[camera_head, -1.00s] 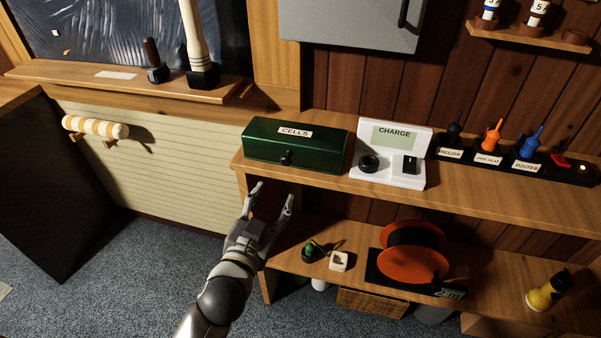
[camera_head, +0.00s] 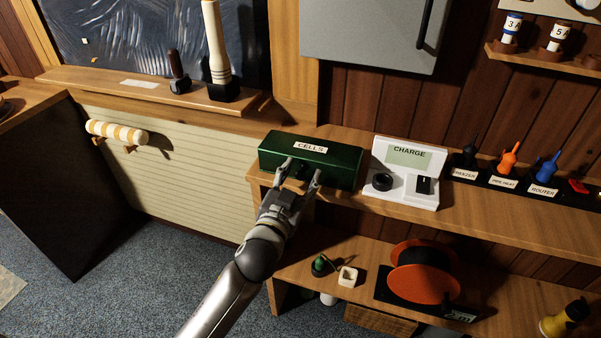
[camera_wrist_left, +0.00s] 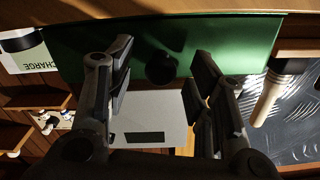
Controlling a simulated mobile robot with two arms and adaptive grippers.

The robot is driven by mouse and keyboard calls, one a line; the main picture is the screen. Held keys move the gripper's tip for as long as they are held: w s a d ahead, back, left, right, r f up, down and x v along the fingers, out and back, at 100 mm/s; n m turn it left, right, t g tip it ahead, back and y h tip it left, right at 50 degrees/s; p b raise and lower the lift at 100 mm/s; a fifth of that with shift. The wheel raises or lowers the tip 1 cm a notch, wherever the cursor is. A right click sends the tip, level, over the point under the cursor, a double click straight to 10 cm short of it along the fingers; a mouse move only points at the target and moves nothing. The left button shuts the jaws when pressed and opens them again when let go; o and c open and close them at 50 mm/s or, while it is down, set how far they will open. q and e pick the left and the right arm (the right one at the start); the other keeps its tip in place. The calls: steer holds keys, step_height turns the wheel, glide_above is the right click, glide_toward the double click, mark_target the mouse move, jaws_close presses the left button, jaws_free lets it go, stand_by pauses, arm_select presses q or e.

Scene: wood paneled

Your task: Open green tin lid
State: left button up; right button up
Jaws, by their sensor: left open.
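The green tin (camera_head: 333,162), labelled CELLS, sits on the wooden shelf with its lid down. A small dark knob is on its front face. My left gripper (camera_head: 303,173) is open in front of the tin, its fingers reaching to either side of the knob. In the left wrist view the tin's green front (camera_wrist_left: 205,40) fills the top, and the dark knob (camera_wrist_left: 160,68) shows between the two spread fingers. I cannot tell whether the fingers touch the tin. My right gripper is not in view.
A white CHARGE unit (camera_head: 408,172) stands just right of the tin. Several labelled plugs stand farther right. A lower shelf holds an orange reel (camera_head: 424,272) and a small white cup (camera_head: 348,276). A striped roll (camera_head: 117,132) is on the left wall.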

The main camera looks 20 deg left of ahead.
arm_select(q)
steer(key=shift+w, duration=0.45)
jaws_close()
